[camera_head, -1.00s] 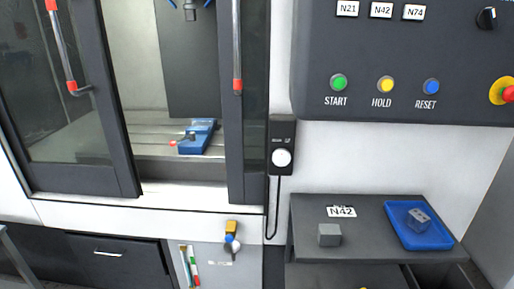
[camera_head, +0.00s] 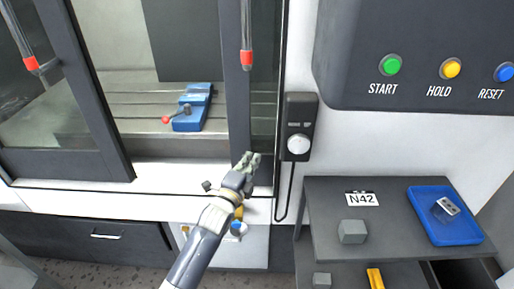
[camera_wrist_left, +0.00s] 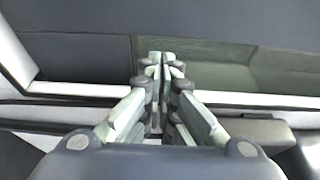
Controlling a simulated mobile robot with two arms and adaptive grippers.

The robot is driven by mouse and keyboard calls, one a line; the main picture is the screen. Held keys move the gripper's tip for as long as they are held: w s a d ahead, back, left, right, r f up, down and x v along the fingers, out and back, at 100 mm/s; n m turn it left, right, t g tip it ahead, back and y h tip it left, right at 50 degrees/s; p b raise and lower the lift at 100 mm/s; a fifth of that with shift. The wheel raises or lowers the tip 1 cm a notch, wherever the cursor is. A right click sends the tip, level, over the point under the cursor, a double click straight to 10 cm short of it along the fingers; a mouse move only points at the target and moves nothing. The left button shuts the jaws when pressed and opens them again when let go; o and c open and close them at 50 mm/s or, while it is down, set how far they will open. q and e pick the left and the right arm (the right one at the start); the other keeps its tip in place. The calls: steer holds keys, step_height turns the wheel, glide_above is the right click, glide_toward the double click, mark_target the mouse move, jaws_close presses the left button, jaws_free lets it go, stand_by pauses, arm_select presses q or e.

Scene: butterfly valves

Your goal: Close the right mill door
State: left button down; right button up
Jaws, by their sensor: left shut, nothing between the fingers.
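The right mill door (camera_head: 236,110) has a dark frame and a glass pane, with a grey vertical handle (camera_head: 247,25) that ends in a red tip. A wide gap lies between it and the left mill door (camera_head: 98,120), so the mill stands open. My left gripper (camera_head: 251,158) is shut and empty in front of the lower part of the right door, below the handle. I cannot tell whether it touches the door. In the left wrist view its closed fingertips (camera_wrist_left: 161,56) point at dark panel and glass. My right gripper is out of view.
A blue vise (camera_head: 193,108) sits inside the mill. A control pendant (camera_head: 299,125) hangs on the wall right of the door. A dark shelf (camera_head: 325,195) holds a grey block (camera_head: 352,231) and a blue tray (camera_head: 430,228). The control panel (camera_head: 350,80) overhangs at upper right.

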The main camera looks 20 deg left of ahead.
mark_target(258, 143)
arm_select(q)
steer(key=w, duration=0.4)
steer(key=shift+w, duration=0.25)
steer(key=shift+w+d+p, duration=0.1)
steer(key=shift+w+p, duration=0.2)
steer(key=shift+w, duration=0.1)
steer(key=shift+w+f, duration=0.1)
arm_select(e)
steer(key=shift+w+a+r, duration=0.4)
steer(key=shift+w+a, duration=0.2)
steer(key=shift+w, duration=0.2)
arm_select(q)
steer(key=shift+a, duration=0.5)
steer(key=s+a+b, duration=0.1)
steer(key=s+a, duration=0.2)
steer(key=a, duration=0.9)
steer(key=s+a+b, duration=0.2)
steer(key=s+a, duration=0.2)
steer(key=a, duration=0.9)
steer(key=s+a+b, duration=0.2)
steer(key=s+a, duration=0.2)
steer(key=a, duration=0.9)
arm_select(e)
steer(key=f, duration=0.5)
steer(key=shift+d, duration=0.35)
